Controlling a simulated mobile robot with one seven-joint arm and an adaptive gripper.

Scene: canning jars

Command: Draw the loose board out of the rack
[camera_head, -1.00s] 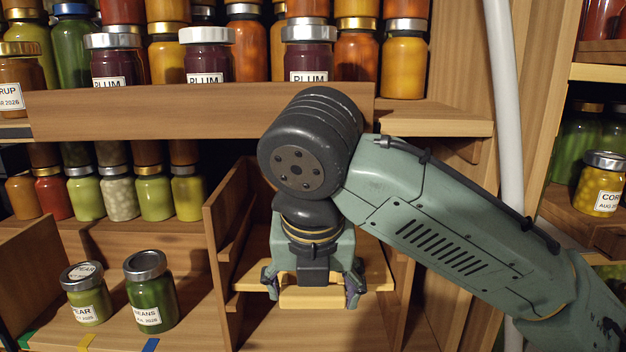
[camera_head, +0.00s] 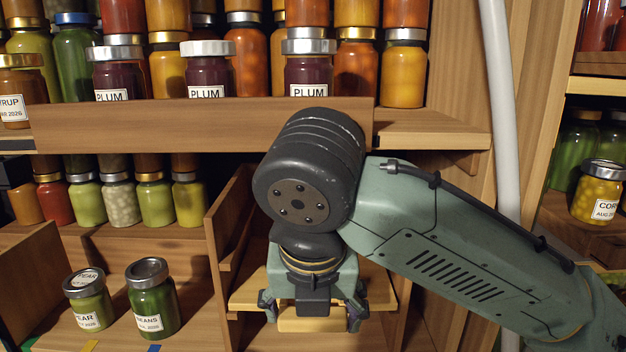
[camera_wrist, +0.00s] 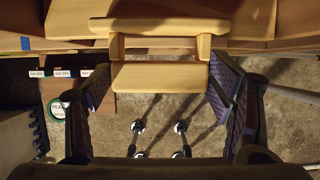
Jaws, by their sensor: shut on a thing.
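The loose board (camera_head: 243,301) is pale yellow wood and lies flat in the rack (camera_head: 222,262), between its upright side panels. Its front grip block (camera_head: 310,325) faces me, and the board's front edge shows beyond it in the wrist view (camera_wrist: 160,26). My gripper (camera_head: 313,316) points down over the front of the board, with one finger at each end of the grip block. In the wrist view my gripper (camera_wrist: 163,95) has its dark ribbed pads on both sides of the block, and it is shut on the board. My wrist hides the middle of the board in the head view.
Jars of pear (camera_head: 88,302) and beans (camera_head: 151,300) stand in the bay left of the rack. A pale upright pipe (camera_head: 503,130) stands at right behind my arm. Open floor shows below the gripper.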

